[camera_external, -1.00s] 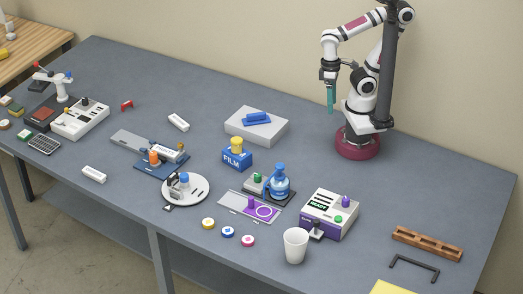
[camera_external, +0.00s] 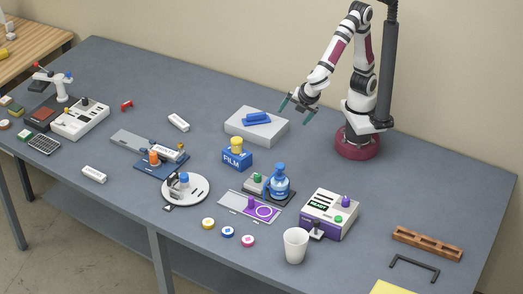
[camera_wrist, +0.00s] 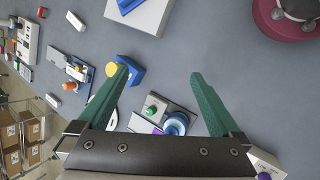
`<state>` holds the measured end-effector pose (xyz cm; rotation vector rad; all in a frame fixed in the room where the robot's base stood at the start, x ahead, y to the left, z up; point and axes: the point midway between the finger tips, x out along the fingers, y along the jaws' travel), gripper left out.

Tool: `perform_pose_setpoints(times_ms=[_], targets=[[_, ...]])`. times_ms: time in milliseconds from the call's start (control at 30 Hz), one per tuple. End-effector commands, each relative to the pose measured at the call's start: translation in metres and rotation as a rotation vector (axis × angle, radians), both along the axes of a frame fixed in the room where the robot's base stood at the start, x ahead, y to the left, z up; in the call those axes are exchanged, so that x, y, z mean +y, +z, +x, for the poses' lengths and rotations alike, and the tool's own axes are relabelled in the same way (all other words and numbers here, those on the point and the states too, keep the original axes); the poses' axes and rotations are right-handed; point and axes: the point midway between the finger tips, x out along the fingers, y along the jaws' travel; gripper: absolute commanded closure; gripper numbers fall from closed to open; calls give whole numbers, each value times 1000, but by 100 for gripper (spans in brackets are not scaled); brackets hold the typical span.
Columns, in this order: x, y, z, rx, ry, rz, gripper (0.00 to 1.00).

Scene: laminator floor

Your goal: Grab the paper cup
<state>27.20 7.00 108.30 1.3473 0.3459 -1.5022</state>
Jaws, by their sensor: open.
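The white paper cup (camera_external: 295,245) stands upright on the grey table near its front edge in the external view, just left of the white and purple device. It does not show in the wrist view. My gripper (camera_external: 297,109) is open and empty in the air, above and to the right of the grey block, well behind the cup. In the wrist view the two green fingers of my gripper (camera_wrist: 161,68) are spread wide with nothing between them but table and devices below.
The white and purple device (camera_external: 328,214) stands close to the cup's right. A blue bottle (camera_external: 279,182) stands behind the cup, and several coloured discs (camera_external: 228,232) lie to its left. A brown rack (camera_external: 427,243) lies at the right. Bare table lies between device and rack.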

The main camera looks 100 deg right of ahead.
Motion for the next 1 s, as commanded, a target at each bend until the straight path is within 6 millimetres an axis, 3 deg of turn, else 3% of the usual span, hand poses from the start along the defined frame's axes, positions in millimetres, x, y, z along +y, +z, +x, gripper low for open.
perform_pose_setpoints(times_ms=[33, 67, 100, 133, 200, 300, 333, 400, 467, 733, 1000], targets=[[51, -11, 27, 17, 328, -146, 0], [89, -17, 42, 16, 545, -247, 0], [145, -28, 52, 6, 823, -386, 0], [188, -37, 52, -6, 1013, -487, 0], [272, -56, 35, -49, 1362, -691, 0], [350, -80, -3, -115, 1672, -899, 0], [364, -85, -13, -130, 1729, -942, 0], [385, -92, -29, -156, 1814, -1008, 0], [393, -97, -31, -166, 1845, -1035, 0], [401, -124, 35, -166, 1844, -1035, 0], [406, -141, 75, -166, 1844, -1034, 0]])
